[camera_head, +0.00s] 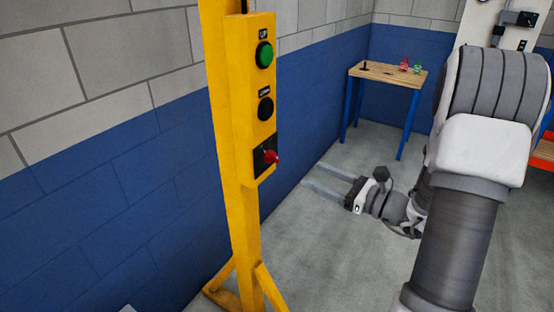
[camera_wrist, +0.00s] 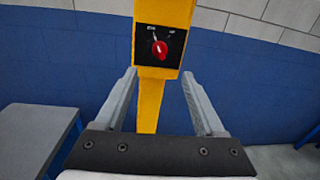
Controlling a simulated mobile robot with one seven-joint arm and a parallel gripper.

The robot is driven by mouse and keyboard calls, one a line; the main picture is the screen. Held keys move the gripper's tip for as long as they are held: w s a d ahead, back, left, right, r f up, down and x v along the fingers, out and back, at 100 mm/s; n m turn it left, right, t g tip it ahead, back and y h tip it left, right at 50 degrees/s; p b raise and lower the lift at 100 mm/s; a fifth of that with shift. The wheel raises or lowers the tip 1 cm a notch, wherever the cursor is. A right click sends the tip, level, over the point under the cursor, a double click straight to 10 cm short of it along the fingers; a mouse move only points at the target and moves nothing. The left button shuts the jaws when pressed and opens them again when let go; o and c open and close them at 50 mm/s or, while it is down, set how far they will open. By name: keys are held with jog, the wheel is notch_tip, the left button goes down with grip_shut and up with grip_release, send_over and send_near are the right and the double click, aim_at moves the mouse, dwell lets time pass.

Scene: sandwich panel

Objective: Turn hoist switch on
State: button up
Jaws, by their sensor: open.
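The hoist switch (camera_head: 271,157) is a red rotary knob on a black plate, low on the yellow control box (camera_head: 240,110). In the wrist view the red knob (camera_wrist: 159,49) faces me, with small white markings above it that are too small to read surely. My gripper (camera_head: 315,174) is open and empty, to the right of the yellow post and apart from it in the head view. In the wrist view my gripper's fingers (camera_wrist: 159,73) stand either side of the post, below the knob. Nothing is between them and the box that I can see.
A green UP button (camera_head: 264,55) and a black button (camera_head: 265,108) sit above the switch. The post (camera_head: 245,235) stands on splayed feet before a blue and grey block wall. A wooden table (camera_head: 388,74) with small items stands behind. The floor between is clear.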

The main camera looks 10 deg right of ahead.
aim_at(277, 159)
jog(key=x, duration=1.2)
jog(key=shift+w+a, duration=0.1)
jog(key=shift+w, duration=0.05)
grip_shut()
